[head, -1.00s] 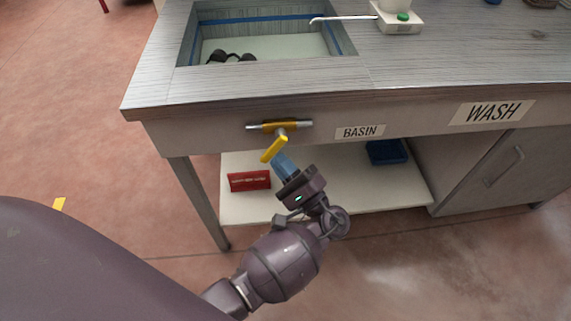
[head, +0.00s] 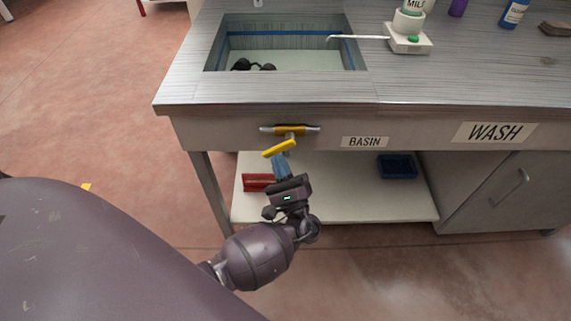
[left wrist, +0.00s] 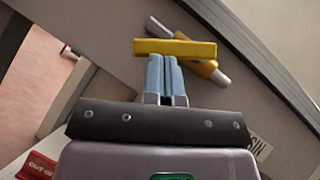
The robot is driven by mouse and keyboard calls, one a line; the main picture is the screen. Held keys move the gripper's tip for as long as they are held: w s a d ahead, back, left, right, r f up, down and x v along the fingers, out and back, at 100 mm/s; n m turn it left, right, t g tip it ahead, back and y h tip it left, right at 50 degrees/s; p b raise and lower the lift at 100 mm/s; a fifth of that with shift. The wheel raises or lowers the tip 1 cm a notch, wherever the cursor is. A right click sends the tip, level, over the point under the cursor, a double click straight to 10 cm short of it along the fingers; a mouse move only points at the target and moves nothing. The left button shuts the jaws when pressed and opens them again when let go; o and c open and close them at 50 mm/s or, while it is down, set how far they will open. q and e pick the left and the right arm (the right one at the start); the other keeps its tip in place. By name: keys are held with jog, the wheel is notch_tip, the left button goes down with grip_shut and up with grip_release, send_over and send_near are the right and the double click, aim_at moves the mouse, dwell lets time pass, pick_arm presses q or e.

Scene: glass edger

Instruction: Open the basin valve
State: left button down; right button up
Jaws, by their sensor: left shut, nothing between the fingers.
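The basin valve (head: 290,131) is a yellow body on a short silver pipe, fixed to the bench front left of the BASIN label (head: 365,142). Its yellow lever (head: 280,148) sticks out below the body and points to the lower left in the head view. My left gripper (head: 281,158) is just below the lever, blue fingers shut and empty. In the left wrist view the lever (left wrist: 175,48) lies across the tips of the shut fingers (left wrist: 165,58); whether they touch it I cannot tell. The valve body (left wrist: 205,68) shows behind it. My right gripper is not in view.
The basin (head: 290,58) is sunk in the bench top above, with dark goggles (head: 253,65) in it. On the lower shelf (head: 330,207) are a red box (head: 257,182) and a blue tray (head: 397,166). A bench leg (head: 212,190) stands to the left.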

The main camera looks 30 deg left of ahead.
aim_at(269, 152)
pick_arm(q)
jog(key=m+t+h, duration=0.1)
jog(key=m+t, duration=0.1)
jog(key=m, duration=0.1)
jog(key=a+r+m+t+h+p, duration=0.1)
jog(key=m+t+h, duration=0.1)
jog(key=m, duration=0.1)
jog(key=s+m+t+h+p, duration=0.1)
jog(key=m+t, duration=0.1)
jog(key=t, duration=0.1)
jog(key=shift+a+r+m, duration=0.3)
jog(key=shift+r+m, duration=0.1)
jog(key=shift+a+r+m+t+h, duration=0.15)
jog(key=shift+m+t+h, duration=0.65)
jog(key=shift+m+h, duration=0.4)
jog(key=shift+s+r+m+t+h+p, duration=0.1)
jog(key=shift+m+t+h+p, duration=0.5)
jog(key=shift+m, duration=0.5)
jog(key=shift+h, duration=0.3)
jog(key=shift+f+b, duration=0.2)
jog(key=shift+b, duration=0.1)
